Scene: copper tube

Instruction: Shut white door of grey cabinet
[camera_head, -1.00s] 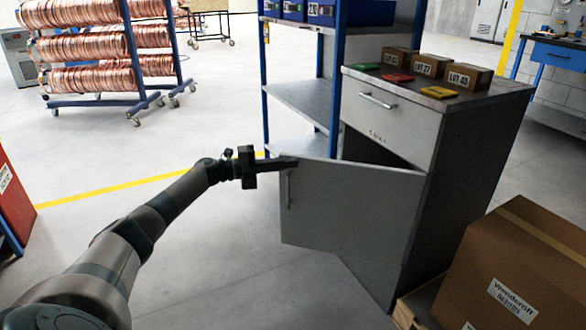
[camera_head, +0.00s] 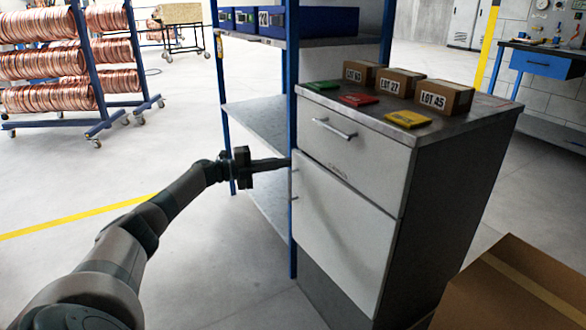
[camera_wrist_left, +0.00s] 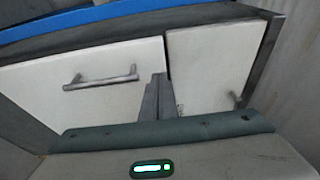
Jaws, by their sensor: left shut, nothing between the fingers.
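The grey cabinet (camera_head: 455,185) stands right of centre in the head view. Its white door (camera_head: 343,235), below the drawer (camera_head: 352,145), lies flush or nearly flush with the cabinet front. A tiny gap cannot be ruled out. My left gripper (camera_head: 288,162) is shut and empty, with its fingertips at the door's upper left edge, by the door handle (camera_head: 293,185). Whether they touch is unclear. In the left wrist view the shut fingers (camera_wrist_left: 154,95) stand before the seam between the white door (camera_wrist_left: 205,70) and the drawer front (camera_wrist_left: 110,75). My right gripper is not in view.
A blue shelf rack (camera_head: 291,100) stands directly left of the cabinet, close to my left gripper. Small boxes (camera_head: 443,97) and coloured cards sit on the cabinet top. A cardboard box (camera_head: 510,290) stands at front right. Open floor (camera_head: 215,270) lies left of the cabinet.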

